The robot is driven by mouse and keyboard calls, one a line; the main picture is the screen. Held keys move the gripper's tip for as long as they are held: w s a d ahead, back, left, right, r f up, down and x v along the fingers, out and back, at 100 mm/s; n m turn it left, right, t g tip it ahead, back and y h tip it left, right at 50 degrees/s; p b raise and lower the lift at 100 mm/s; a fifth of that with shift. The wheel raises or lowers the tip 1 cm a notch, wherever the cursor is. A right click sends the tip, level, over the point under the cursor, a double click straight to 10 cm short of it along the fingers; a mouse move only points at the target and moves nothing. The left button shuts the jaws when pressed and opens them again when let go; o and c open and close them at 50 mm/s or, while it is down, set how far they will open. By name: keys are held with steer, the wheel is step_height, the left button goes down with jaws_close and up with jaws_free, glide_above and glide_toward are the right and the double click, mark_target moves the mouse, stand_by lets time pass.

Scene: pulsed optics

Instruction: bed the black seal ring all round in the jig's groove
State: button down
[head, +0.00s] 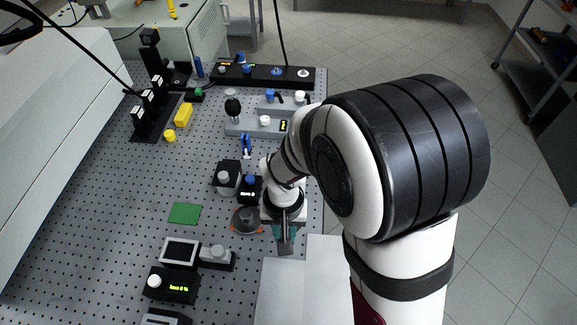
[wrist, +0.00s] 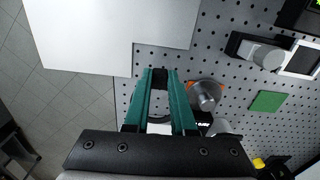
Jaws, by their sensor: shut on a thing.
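My gripper (head: 285,240) is low over the right part of the perforated table. In the wrist view its two teal fingers (wrist: 160,80) are shut on a dark piece at their tips, which looks like part of the black seal ring (wrist: 159,119); a dark arc shows between the fingers. The ring's full outline is hidden. A round grey piece with orange bits at its edge, which looks like the jig (head: 247,220), stands just left of my gripper. In the wrist view this jig (wrist: 206,95) is right of the fingers, apart from them. Its groove cannot be made out.
A white sheet (head: 290,290) lies in front of my gripper. A green pad (head: 184,213), a small screen box (head: 180,253) and a black box with a lit display (head: 172,285) are to the left. Black device boxes (head: 228,177) stand close behind the jig. Bare perforated table lies far left.

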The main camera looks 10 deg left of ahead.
stand_by(0.4)
steer(key=w+d+r+n, duration=0.1)
steer(key=w+d+n, duration=0.1)
steer(key=w+n, duration=0.6)
steer(key=w+d+r+n, duration=0.2)
steer(key=w+n, duration=0.7)
steer(key=w, duration=0.5)
steer(key=shift+w, duration=0.15)
steer(key=shift+d, duration=0.1)
steer(key=shift+f, duration=2.8)
steer(key=shift+f, duration=0.75)
steer(key=c, duration=0.7)
jaws_free()
